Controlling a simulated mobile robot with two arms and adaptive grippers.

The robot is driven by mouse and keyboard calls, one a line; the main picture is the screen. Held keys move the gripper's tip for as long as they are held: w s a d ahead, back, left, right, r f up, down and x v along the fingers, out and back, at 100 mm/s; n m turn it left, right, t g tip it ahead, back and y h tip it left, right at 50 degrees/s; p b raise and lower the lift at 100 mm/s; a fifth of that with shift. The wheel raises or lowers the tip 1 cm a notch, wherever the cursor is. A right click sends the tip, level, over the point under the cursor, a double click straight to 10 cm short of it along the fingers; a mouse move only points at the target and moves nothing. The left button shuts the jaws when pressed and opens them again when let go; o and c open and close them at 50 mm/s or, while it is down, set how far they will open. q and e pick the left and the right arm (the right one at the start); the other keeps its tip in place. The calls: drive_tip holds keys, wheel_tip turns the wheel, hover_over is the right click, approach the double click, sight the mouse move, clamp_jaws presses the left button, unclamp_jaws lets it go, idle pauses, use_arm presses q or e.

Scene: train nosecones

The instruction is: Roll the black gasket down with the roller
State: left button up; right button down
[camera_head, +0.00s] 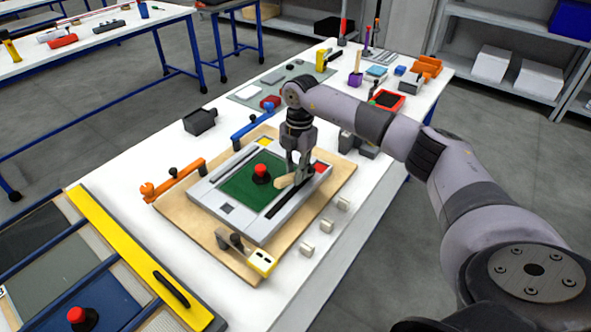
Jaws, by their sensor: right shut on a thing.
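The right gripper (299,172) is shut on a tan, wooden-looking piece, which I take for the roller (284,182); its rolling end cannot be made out. The gripper points down over the right part of a light grey frame with a green panel (240,186). A black gasket strip (284,203) runs along the frame's near right side, just below the held piece. Whether the roller touches the strip cannot be told. A second dark strip (236,161) lies along the far left side. My left gripper is out of view.
The frame lies on a wooden board (335,191) with orange (177,180), blue (252,120) and pale yellow (262,262) clamps around it. A red knob (261,171) stands on the green panel. Small pale blocks (325,225) sit at right. Tools crowd the table's far end.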

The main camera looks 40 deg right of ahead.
drive_tip(key=shift+r+p, duration=2.55)
drive_tip(key=shift+r, duration=0.55)
